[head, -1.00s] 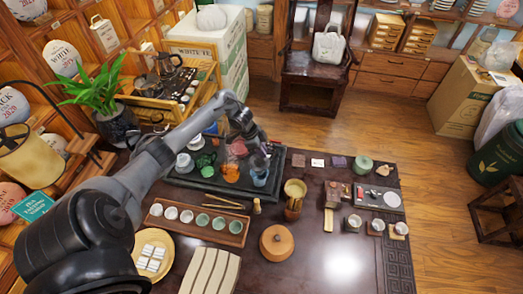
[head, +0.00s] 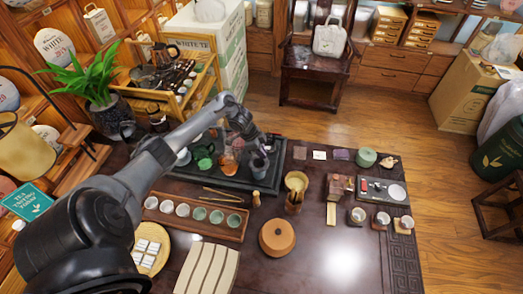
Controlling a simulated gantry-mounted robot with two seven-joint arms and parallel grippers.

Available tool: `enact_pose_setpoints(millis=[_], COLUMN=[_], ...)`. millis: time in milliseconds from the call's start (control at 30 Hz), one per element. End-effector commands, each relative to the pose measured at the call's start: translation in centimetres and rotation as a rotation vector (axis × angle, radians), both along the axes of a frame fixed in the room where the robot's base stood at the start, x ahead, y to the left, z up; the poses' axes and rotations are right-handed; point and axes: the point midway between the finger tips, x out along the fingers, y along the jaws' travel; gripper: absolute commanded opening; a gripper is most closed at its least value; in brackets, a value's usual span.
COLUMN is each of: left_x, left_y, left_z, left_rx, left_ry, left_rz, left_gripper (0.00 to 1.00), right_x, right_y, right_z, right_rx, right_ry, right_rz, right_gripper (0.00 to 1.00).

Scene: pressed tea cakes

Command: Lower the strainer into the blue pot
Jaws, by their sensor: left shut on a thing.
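My left arm reaches in from the left over the dark tea tray (head: 274,182). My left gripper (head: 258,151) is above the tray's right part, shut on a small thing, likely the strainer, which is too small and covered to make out. The blue pot (head: 260,168) is on the tray directly below the gripper in the picture. I cannot tell whether the held thing touches the pot or is inside it. My right gripper is not in view.
A green pot (head: 204,162) and an amber vessel (head: 228,163) stand left of the blue pot.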

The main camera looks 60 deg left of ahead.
Motion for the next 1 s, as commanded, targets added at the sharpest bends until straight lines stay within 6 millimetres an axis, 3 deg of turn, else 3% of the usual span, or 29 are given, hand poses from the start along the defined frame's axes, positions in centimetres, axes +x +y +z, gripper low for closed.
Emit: enact_pose_setpoints(millis=[467,500,667,700,900,1000], left_x=[0.01,0.01,0.01,0.01,0.0,0.0], left_y=[0.01,0.01,0.02,0.02,0.01,0.01], left_z=[-0.06,-0.06,-0.07,-0.07,-0.09,-0.09], left_rx=[0.0,0.0,0.0,0.0,0.0,0.0], left_ry=[0.0,0.0,0.0,0.0,0.0,0.0], left_rz=[0.0,0.0,0.0,0.0,0.0,0.0], left_gripper=[0.0,0.18,0.42,0.46,0.47,0.63], right_x=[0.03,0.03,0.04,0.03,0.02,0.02], right_y=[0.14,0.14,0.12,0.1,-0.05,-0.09], right_z=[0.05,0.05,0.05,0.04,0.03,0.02], right_rx=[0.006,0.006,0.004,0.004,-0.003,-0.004], right_ry=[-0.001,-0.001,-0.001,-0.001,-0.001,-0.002], right_rz=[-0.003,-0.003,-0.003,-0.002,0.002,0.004], right_gripper=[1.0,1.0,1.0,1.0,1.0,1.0])
